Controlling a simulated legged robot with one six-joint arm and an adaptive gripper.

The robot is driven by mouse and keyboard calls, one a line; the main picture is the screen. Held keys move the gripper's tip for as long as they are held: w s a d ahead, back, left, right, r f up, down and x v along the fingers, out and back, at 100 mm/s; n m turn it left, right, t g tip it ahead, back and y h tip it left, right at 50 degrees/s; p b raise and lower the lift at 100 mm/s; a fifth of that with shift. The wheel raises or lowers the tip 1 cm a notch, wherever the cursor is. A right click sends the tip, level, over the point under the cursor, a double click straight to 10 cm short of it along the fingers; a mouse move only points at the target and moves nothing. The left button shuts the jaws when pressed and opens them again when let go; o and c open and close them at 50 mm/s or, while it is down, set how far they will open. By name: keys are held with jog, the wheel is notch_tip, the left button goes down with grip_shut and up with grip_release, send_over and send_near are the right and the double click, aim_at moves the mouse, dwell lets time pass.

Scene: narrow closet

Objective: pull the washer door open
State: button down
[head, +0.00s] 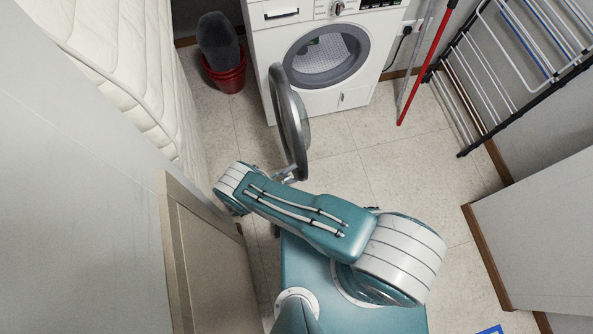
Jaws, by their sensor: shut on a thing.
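The white washer (350,102) stands against the back wall, and its round opening shows the drum inside. The washer door (289,122), a dark grey ring with glass, stands swung wide open on the left side of the opening, seen nearly edge-on and reaching toward me. My gripper (291,176) is at the door's near lower edge and is shut on it. My arm's wrist partly hides the gripper, so the fingers are hard to make out.
A red bucket (229,80) with a dark bin inside stands left of the washer. A mattress (120,65) and a wooden panel (205,255) close in the left side. A red pole (427,62) and a drying rack (510,70) lean at right. Floor (400,160) is clear in front of the washer.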

jog(key=shift+w+a, duration=0.15)
jog(key=shift+a, duration=0.75)
jog(key=c, duration=0.5)
grip_release()
jog(key=shift+c, duration=0.2)
jog(key=shift+d, duration=0.1)
jog(key=shift+r, duration=0.15)
notch_tip(320, 180, up, 10)
jog(key=shift+f, duration=0.2)
